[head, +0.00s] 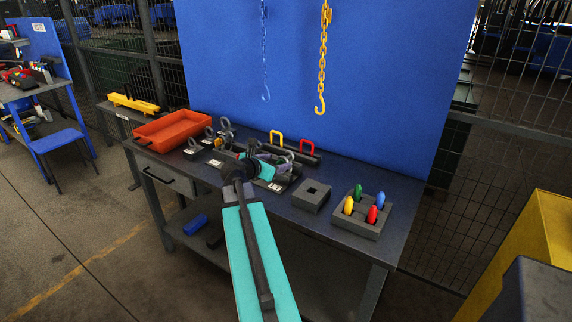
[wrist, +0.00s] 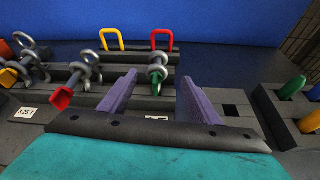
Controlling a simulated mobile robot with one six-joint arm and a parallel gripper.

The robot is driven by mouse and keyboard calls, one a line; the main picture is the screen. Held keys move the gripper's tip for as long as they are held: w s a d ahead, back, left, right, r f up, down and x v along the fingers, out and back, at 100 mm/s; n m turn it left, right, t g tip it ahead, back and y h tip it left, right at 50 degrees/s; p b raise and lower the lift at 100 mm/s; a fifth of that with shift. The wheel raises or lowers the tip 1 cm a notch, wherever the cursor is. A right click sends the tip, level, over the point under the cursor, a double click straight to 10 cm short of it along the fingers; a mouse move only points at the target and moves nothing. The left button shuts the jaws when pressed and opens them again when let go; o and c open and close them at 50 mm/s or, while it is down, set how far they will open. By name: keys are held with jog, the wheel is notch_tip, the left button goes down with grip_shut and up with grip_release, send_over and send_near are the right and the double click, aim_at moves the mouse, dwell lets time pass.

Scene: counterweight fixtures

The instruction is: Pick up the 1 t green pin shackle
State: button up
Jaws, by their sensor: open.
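The green pin shackle (wrist: 157,73) stands on the dark rack (wrist: 85,97) in the wrist view, a grey bow with a green pin. It shows between and beyond the tips of my gripper (wrist: 159,80), whose two purple fingers are spread with nothing held. The fingers appear to point toward it; I cannot tell the exact gap. A label by it is mostly hidden by my gripper, so its rating is unreadable. In the head view my arm reaches over the workbench and largely blocks this shackle.
A red-pin shackle (wrist: 74,82) and a yellow-pin shackle (wrist: 22,67) stand to the left. Yellow (head: 277,138) and red (head: 307,145) handles rise behind. An orange tray (head: 172,130), a grey square-holed block (head: 312,195) and a holder (head: 352,224) with coloured pieces share the bench.

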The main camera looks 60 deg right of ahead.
aim_at(281, 159)
jog(key=shift+x, duration=2.05)
jog(key=shift+w+p+x, duration=0.25)
jog(key=shift+p+x, duration=0.5)
jog(key=shift+x, duration=1.85)
jog(key=c, duration=1.4)
jog(key=shift+r, duration=0.1)
jog(key=shift+c, duration=0.2)
